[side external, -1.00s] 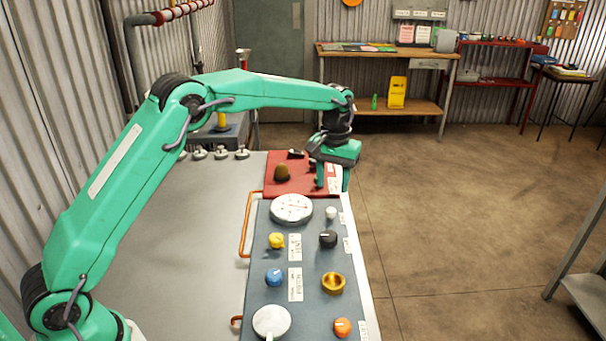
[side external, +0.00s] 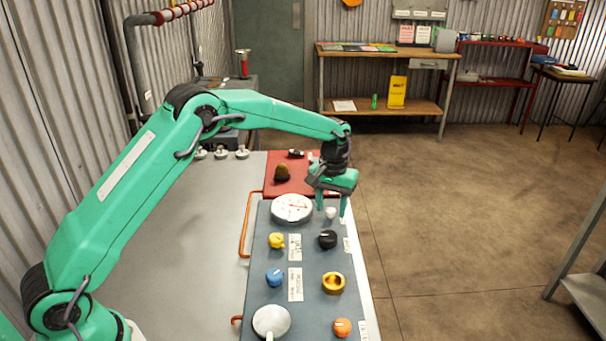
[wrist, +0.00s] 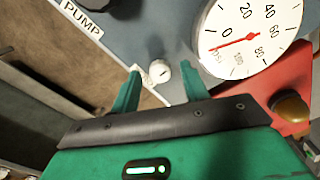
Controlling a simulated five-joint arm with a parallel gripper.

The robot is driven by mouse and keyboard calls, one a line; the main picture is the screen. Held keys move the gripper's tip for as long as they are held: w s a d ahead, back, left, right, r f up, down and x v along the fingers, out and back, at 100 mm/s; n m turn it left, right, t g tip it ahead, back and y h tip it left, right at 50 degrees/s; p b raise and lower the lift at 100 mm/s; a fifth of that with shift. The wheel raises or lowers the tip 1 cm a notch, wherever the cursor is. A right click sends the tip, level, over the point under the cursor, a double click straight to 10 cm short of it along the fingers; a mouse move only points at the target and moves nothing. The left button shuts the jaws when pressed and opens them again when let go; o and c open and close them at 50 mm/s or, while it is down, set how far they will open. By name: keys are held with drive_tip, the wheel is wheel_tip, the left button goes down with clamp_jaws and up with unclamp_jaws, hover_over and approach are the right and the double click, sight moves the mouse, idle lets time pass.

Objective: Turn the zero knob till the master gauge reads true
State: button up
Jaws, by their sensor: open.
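A small white knob (side external: 331,213) stands on the grey panel beside a round white gauge (side external: 292,208). I take it for the zero knob, though no label confirms it. In the wrist view the knob (wrist: 160,70) sits between my two fingertips, with a gap on each side. The gauge face (wrist: 250,35) shows large there, its red needle pointing to the lower left, below the 0. My gripper (side external: 332,212) points down at the knob, fingers apart and empty; it also fills the lower wrist view (wrist: 160,85). I cannot tell the exact fingertip height.
Black (side external: 327,239), yellow (side external: 277,241), blue (side external: 275,277), brass (side external: 333,283) and orange (side external: 342,328) knobs stand nearer on the panel. A dark rounded knob (side external: 282,172) stands on the red plate behind the gauge.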

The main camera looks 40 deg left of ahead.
drive_tip(key=shift+f, duration=0.1)
clamp_jaws()
drive_tip(key=c, duration=1)
unclamp_jaws()
drive_tip(key=shift+m, duration=0.3)
drive_tip(key=c, duration=1)
unclamp_jaws()
drive_tip(key=m, duration=0.3)
drive_tip(key=shift+m, duration=0.3)
drive_tip(key=c, duration=1)
unclamp_jaws()
drive_tip(key=shift+m, duration=1.8)
drive_tip(key=c, duration=1)
unclamp_jaws()
drive_tip(key=c, duration=1)
unclamp_jaws()
unclamp_jaws()
